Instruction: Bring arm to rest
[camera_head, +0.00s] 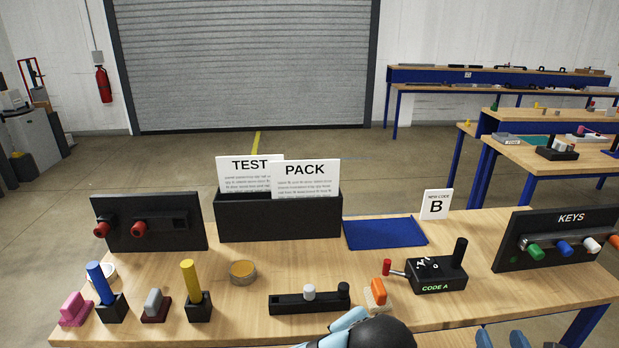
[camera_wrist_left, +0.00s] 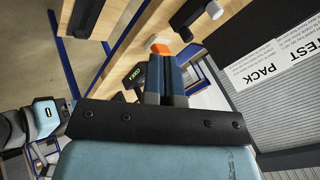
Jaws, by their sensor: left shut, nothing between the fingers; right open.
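My left gripper (camera_wrist_left: 164,66) shows in the left wrist view, with its two blue-grey fingers together and nothing between them. In that view its tips overlap the bench edge near the orange-topped block (camera_wrist_left: 160,47); I cannot tell the gap. In the head view a light blue and black arm part of mine is at the bottom middle, and the left fingers are not clear there. My right gripper (camera_head: 501,340) is at the bottom edge of the head view, its fingertips apart in front of the bench (camera_head: 440,328). Nothing shows between them; the rest is cut off.
The bench carries a code box (camera_head: 436,274) with levers, an orange-handled block (camera_head: 377,293), a black slider bar (camera_head: 309,300), a KEYS panel (camera_head: 560,238), a card holder (camera_head: 278,219) and a blue mat (camera_head: 384,233). Upright handles stand at the left. Other benches are behind, right.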

